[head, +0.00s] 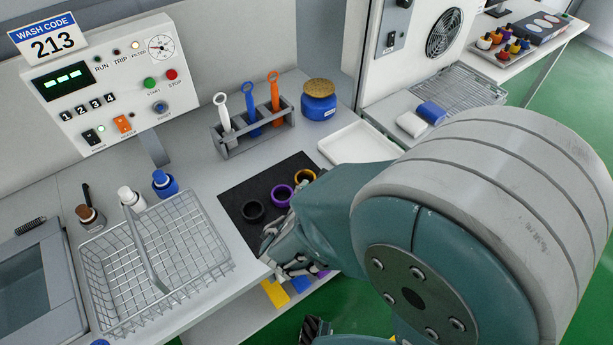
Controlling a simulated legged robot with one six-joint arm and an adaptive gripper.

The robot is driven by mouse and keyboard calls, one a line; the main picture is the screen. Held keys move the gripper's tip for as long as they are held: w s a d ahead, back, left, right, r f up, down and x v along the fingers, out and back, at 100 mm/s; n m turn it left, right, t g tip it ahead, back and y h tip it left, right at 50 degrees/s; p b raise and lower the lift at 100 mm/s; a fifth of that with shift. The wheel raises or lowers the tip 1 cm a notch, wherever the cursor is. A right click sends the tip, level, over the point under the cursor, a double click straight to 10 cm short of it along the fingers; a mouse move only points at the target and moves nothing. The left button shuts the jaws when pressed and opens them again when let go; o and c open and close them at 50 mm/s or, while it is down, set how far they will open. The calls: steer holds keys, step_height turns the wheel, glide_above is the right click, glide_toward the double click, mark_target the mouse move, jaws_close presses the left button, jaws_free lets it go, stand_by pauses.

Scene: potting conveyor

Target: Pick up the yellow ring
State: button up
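The yellow ring (304,174) lies at the back right of a black mat (240,191) on the bench. My arm covers part of the mat just to the right of and below this ring. A purple ring (281,204) and a black ring (253,218) lie in a row with it toward the front left. My gripper (283,262) is near the bench's front edge, in front of the purple and black rings and apart from the yellow one. Its fingers are small and partly hidden by my arm, so their opening cannot be made out.
A wire basket (218,240) stands left of the mat. Behind the mat are a grey rack (232,150) with white, blue and orange tools, and a blue jar (319,109). A white tray (350,139) lies behind the yellow ring. Coloured pieces lie below the bench edge.

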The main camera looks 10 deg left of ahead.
steer(key=a+n, duration=0.1)
steer(key=s+a+f+n+y, duration=0.1)
steer(key=a, duration=0.1)
steer(key=s+a+f+n+y, duration=0.1)
steer(key=shift+a+f+n, duration=0.2)
steer(key=shift+a+n, duration=0.1)
steer(key=shift+a, duration=0.1)
steer(key=shift+w+a+f+y, duration=0.2)
steer(key=shift+a+y, duration=0.1)
glide_toward(307, 174)
steer(key=shift+w+d+f, duration=0.15)
steer(key=shift+w, duration=0.75)
steer(key=x, duration=0.5)
steer(key=shift+s+a+f, duration=0.1)
steer(key=shift+a+f, duration=0.15)
steer(key=shift+f, duration=0.05)
steer(key=shift+w+d, duration=0.1)
steer(key=shift+w, duration=0.15)
steer(key=shift+f, duration=0.1)
steer(key=c, duration=1)
